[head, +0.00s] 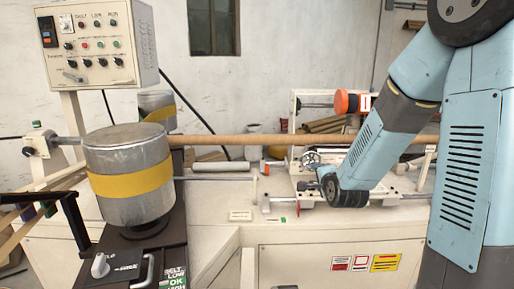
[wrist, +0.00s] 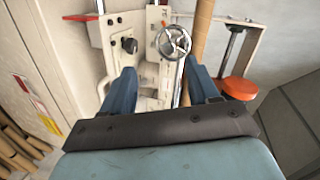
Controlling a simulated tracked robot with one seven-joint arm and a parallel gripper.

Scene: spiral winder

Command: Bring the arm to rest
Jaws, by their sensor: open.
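My blue and grey arm (head: 465,150) stands at the right of the head view and reaches down and left toward the winder's carriage. The end of the arm with its dark wrist part (head: 345,190) is in front of the carriage; the fingertips are hard to make out there. In the wrist view my gripper (wrist: 158,95) shows two blue fingers spread apart with nothing between them. Beyond the fingers are the carriage's cream plates, a handwheel (wrist: 173,42) and a black knob (wrist: 129,45).
The winder's cream bed (head: 225,205) runs across the middle. A long brown tube (head: 250,140) lies over it. A metal drum with a yellow band (head: 130,180) and a control box (head: 95,45) stand at the left. A red-orange disc (wrist: 238,88) is close right of my gripper.

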